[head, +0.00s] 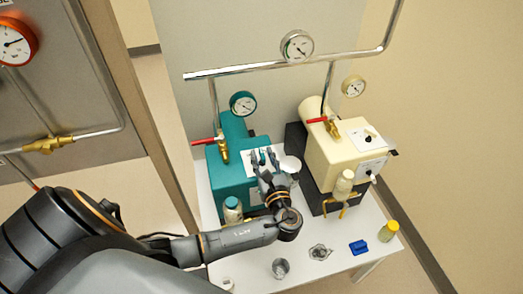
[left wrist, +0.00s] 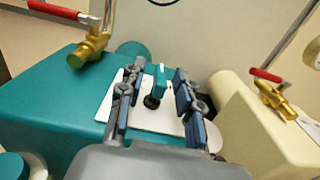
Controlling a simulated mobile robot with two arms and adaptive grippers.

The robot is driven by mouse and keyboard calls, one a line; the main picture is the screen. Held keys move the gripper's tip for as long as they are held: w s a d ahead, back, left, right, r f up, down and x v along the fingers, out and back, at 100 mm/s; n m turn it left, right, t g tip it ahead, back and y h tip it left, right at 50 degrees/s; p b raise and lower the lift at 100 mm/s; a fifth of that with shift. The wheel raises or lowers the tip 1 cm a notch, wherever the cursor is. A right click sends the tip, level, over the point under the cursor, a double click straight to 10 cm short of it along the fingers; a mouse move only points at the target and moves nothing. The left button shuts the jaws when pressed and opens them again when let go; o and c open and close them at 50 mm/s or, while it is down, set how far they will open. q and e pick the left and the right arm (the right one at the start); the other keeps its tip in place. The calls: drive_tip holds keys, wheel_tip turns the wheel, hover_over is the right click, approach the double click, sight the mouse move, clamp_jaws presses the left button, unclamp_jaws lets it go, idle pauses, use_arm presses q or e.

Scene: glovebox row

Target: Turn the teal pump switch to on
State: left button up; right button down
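The teal pump (head: 226,177) stands on the white table, left of the cream pump. It fills the left of the left wrist view (left wrist: 55,115). On its top is a white plate (left wrist: 168,122) with a small switch (left wrist: 159,80) that has a teal lever and a black base. My left gripper (head: 263,161) is over this plate. In the left wrist view its two fingers are apart, one on each side of the switch, with gaps visible. In the head view the fingers largely hide the switch. The switch marking cannot be read. My right gripper is not in view.
The cream pump (head: 343,150) stands close on the right. Red-handled brass valves (head: 222,150) and a teal gauge (head: 243,103) rise behind the plate. A teal-capped bottle (head: 232,208), a glass beaker (head: 280,268), a blue item (head: 358,247) and a yellow-capped jar (head: 389,231) stand in front.

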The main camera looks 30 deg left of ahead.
use_arm(q)
drive_tip(key=shift+w+a+r, duration=0.1)
drive_tip(key=shift+w+a, duration=0.25)
drive_tip(key=shift+a, duration=0.05)
drive_tip(key=shift+w+a, duration=0.2)
drive_tip(key=shift+a, duration=0.1)
drive_tip(key=shift+c, duration=0.4)
clamp_jaws()
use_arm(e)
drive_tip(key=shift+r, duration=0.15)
